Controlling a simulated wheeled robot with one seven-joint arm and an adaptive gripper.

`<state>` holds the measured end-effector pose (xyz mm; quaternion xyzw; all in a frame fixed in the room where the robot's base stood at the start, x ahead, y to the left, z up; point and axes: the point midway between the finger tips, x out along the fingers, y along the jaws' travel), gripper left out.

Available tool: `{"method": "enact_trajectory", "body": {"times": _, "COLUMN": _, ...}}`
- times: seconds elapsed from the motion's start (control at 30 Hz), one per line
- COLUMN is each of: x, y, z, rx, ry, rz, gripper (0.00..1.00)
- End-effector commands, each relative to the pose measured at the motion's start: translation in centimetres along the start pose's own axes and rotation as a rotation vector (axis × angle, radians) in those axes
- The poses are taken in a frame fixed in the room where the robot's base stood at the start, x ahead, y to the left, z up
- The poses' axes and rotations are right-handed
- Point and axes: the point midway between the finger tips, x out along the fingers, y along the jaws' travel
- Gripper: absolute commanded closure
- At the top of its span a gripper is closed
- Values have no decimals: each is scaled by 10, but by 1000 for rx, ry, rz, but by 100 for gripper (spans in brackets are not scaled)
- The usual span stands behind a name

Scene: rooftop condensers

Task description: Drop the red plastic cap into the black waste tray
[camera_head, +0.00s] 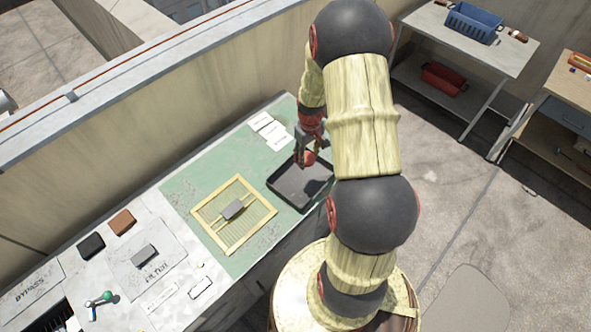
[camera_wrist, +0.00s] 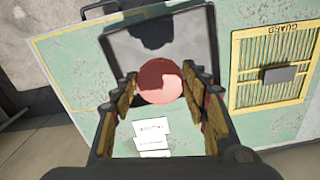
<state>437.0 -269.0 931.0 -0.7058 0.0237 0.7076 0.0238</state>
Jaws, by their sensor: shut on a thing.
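The red plastic cap (camera_wrist: 160,83) is a round red disc between the two fingers of my gripper (camera_wrist: 159,90) in the wrist view. My gripper is shut on it. The black waste tray (camera_wrist: 201,48) lies behind the cap in that view, its grey floor bare where visible. In the head view the tray (camera_head: 288,188) sits on the green bench mat. My gripper (camera_head: 306,157) and the red cap (camera_head: 309,159) appear over the tray's far edge. The exact height above the tray cannot be told.
A yellow-framed guard panel (camera_head: 213,222) with a grey handle lies left of the tray. White labelled cards (camera_head: 268,128) lie beyond the tray. Black and brown blocks (camera_head: 122,222) are on the bench's left part. A wall runs behind the bench. A shelf with a blue basket (camera_head: 474,22) stands apart.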

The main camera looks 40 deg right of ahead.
Motion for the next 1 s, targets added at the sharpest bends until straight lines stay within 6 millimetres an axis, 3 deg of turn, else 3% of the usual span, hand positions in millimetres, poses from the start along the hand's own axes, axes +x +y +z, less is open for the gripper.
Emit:
{"method": "enact_trajectory", "body": {"times": 0.6, "x": 56, "y": 0, "z": 0, "rx": 0, "ry": 0, "rz": 0, "gripper": 66}}
{"method": "enact_trajectory", "body": {"times": 0.93, "x": 59, "y": 0, "z": 0, "rx": 0, "ry": 0, "rz": 0, "gripper": 66}}
{"method": "enact_trajectory", "body": {"times": 0.97, "x": 59, "y": 0, "z": 0, "rx": 0, "ry": 0, "rz": 0, "gripper": 53}}
{"method": "enact_trajectory", "body": {"times": 1.0, "x": 59, "y": 0, "z": 0, "rx": 0, "ry": 0, "rz": 0, "gripper": 51}}
